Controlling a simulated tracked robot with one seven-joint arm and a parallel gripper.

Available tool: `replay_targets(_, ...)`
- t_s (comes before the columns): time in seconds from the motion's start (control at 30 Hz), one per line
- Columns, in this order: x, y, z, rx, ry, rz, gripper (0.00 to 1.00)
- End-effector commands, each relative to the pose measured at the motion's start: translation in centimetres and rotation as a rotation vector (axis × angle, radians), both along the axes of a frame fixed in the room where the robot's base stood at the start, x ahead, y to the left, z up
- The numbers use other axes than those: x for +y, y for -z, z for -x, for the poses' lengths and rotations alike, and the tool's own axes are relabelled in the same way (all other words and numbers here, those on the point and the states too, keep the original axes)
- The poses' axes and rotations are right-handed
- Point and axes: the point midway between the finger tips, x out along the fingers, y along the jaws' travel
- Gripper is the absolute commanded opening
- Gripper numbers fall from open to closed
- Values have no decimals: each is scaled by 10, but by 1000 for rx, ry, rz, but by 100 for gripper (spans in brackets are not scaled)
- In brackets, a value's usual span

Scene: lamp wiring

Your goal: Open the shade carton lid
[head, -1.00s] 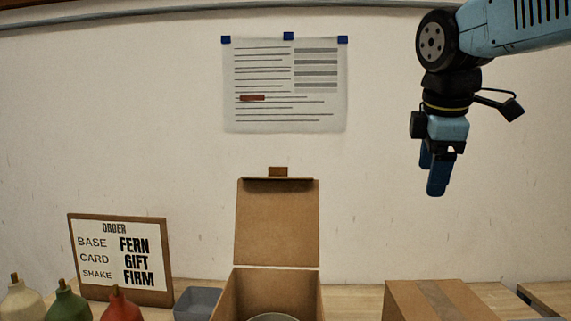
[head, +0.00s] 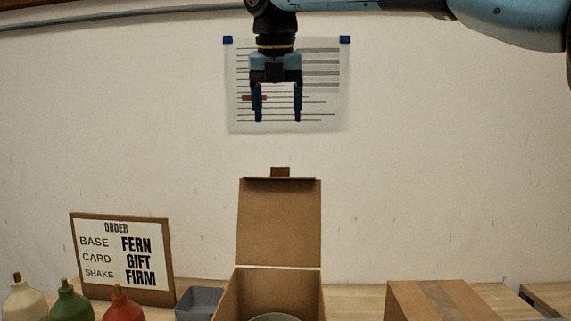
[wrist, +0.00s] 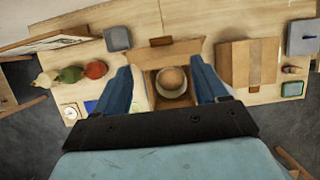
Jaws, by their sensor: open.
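The open carton (head: 270,290) stands on the table with its lid (head: 279,222) raised upright at the back. A small brown tab (head: 280,171) sticks up from the lid's top edge. A rounded grey item (head: 276,317) sits inside; in the wrist view the carton (wrist: 150,91) holds a round, pale brown and grey thing (wrist: 172,82). My gripper (head: 277,118) is open and empty, pointing down, high above the carton and in front of the wall sheet in the head view. In the wrist view its blue fingers (wrist: 164,88) stand either side of the carton. Which carton is the shade carton is not labelled.
A closed, taped carton (head: 435,300) stands to the right. On the left are an order board (head: 122,258), a grey bin (head: 198,302) and cream, green and red bottles (head: 70,303). A paper sheet (head: 325,112) hangs on the wall. The air around the gripper is clear.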

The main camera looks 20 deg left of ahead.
Motion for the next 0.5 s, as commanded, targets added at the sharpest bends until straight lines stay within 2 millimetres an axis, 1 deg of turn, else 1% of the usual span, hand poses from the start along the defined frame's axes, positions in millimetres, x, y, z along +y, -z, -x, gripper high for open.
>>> replay_targets(0.5, 9, 81, -32, 2, 4, 1, 72)
